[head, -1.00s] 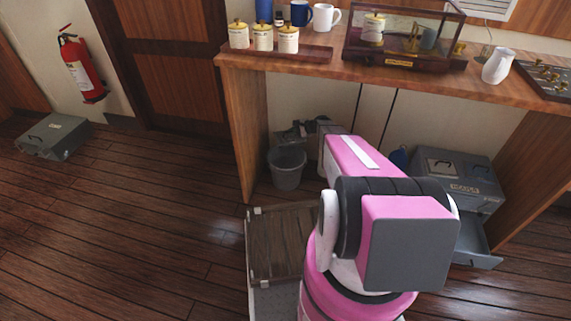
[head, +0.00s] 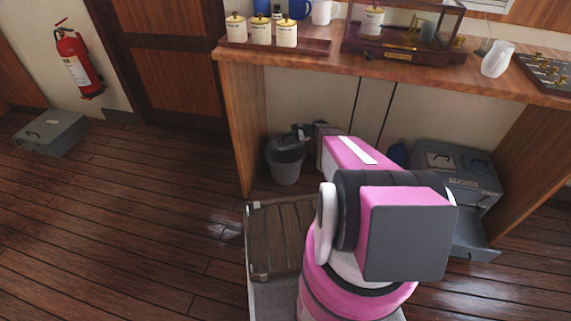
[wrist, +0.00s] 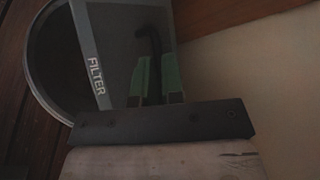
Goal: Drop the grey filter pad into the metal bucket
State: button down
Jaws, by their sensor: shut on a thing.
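The metal bucket (head: 286,168) stands upright on the floor beneath the counter in the head view. In the wrist view its round rim (wrist: 34,88) and dark inside lie behind the pad. The grey filter pad (wrist: 98,45), marked FILTER, is large and close in the wrist view. My gripper (wrist: 158,72) is shut on the pad, with greenish fingertips against it. In the head view my gripper (head: 297,134) is small and dark at the bucket's top, over its back right side. The pad cannot be clearly told apart there, and its exact height above the rim cannot be judged.
The wooden counter (head: 350,62) spans above the bucket, with its left side panel (head: 237,125) close by. A grey box with an open drawer (head: 460,185) stands under the counter at right. Open floor (head: 130,215) lies at left.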

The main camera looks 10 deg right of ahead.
jog(key=c, duration=1.1)
grip_release()
jog(key=shift+c, duration=0.2)
jog(key=v, duration=1)
jog(key=shift+s+d+r, duration=0.15)
jog(key=shift+d+r, duration=0.1)
jog(key=shift+d, duration=0.05)
